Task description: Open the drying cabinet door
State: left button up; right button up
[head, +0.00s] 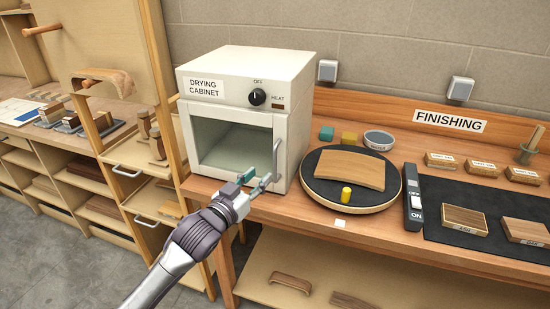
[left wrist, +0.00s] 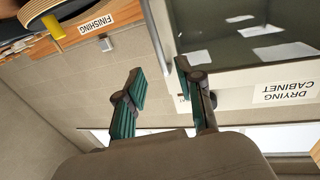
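The white drying cabinet (head: 297,75) stands on the bench in the head view. Its glass-fronted door (head: 222,147) looks shut, and a slim grey handle (head: 277,156) stands upright at the door's right edge. My left gripper (head: 256,180) is in front of the door's lower right, by the handle's lower end. In the left wrist view, which looks upside down, the two teal-padded fingers (left wrist: 164,88) are apart, with the cabinet's pale edge behind the gap. I cannot tell whether the handle is between them. My right gripper is not in view.
A round turntable (head: 351,207) with a curved wooden piece (head: 344,168) and a yellow knob (head: 346,194) is just right of the cabinet. A switch bar (head: 413,197) and a dark mat lie farther right. A wooden rack (head: 163,60) rises close on the left.

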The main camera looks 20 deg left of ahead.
aim_at(274, 162)
pick_arm(q)
jog(key=p+x, duration=0.1)
jog(key=x, duration=0.8)
jog(key=shift+d, duration=0.1)
jog(key=shift+s, duration=0.1)
grip_shut()
